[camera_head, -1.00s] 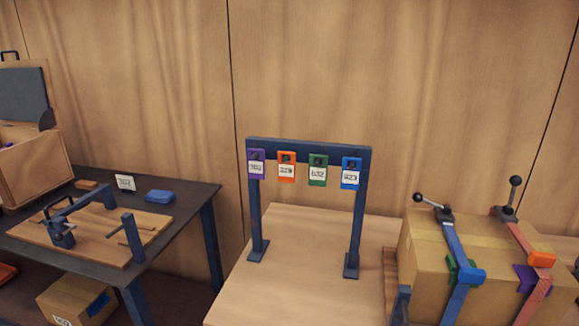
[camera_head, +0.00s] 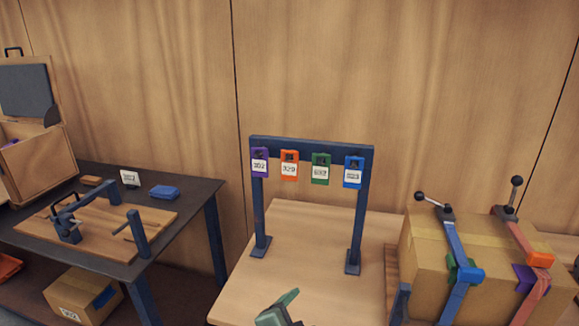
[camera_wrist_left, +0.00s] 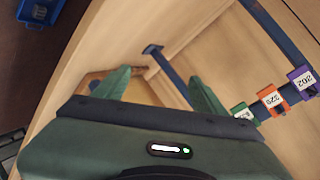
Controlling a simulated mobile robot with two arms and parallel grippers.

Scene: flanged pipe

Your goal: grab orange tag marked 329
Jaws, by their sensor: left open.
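The orange tag (camera_head: 289,166) marked 329 hangs on the crossbar of a blue rack (camera_head: 312,145), second from the left. It also shows in the left wrist view (camera_wrist_left: 270,98), at the right. A purple tag (camera_head: 259,162) hangs left of it; a green tag (camera_head: 320,168) and a blue tag (camera_head: 353,172) hang right of it. My left gripper (camera_wrist_left: 158,85) is open and empty, its green fingers apart in the left wrist view. In the head view it enters at the bottom, below and in front of the rack. My right gripper is not in view.
A cardboard box (camera_head: 420,250) with blue and red clamp straps stands right of the rack. A dark table (camera_head: 195,193) with a wooden board and fixture is at the left. The tabletop (camera_head: 300,280) between the rack's legs is clear.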

